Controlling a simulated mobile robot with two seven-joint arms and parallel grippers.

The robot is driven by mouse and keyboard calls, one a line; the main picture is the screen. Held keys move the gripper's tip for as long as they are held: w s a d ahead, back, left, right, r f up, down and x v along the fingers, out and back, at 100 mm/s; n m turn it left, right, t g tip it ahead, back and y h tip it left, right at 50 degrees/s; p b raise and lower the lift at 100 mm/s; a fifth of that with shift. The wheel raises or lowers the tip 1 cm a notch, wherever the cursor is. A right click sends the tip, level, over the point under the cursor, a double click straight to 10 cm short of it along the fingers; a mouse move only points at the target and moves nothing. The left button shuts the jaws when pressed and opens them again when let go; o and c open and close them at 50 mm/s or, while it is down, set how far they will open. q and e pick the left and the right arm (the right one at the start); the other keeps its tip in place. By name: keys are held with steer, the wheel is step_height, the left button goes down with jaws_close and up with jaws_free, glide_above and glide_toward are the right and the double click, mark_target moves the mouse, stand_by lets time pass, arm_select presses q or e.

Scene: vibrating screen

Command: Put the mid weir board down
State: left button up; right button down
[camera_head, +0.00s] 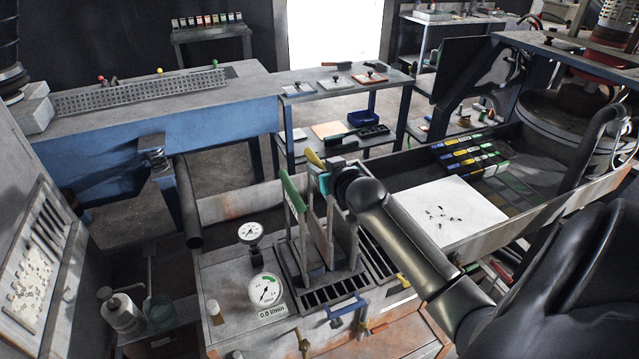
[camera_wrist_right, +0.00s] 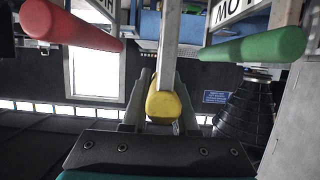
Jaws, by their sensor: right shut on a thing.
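The mid weir board (camera_head: 322,225) is a thin upright plate with a yellow handle (camera_head: 314,158), standing over the slotted frame on the grey bench. My right gripper (camera_head: 322,168) is at its top, shut on it. In the right wrist view the yellow handle (camera_wrist_right: 163,105) is between the fingers, with the board's grey edge (camera_wrist_right: 170,40) beyond it. I cannot tell whether its lower end is seated. A board with a green handle (camera_head: 293,193) stands to its left. A red handle (camera_wrist_right: 70,25) and the green one (camera_wrist_right: 255,45) flank it in the wrist view. My left gripper is out of view.
Two dials (camera_head: 264,290) are left of the slotted frame (camera_head: 325,292), and a blue handle (camera_head: 347,308) is in front. A white sheet (camera_head: 450,210) with small dark bits lies to the right. My right arm covers the area right of the boards.

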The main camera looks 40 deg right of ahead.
steer(key=shift+f+b, duration=0.3)
steer(key=shift+f, duration=1.8)
steer(key=c, duration=0.7)
jaws_free()
steer(key=shift+f, duration=0.1)
steer(key=shift+r, duration=0.2)
steer(key=p+v, duration=0.1)
steer(key=v, duration=1.1)
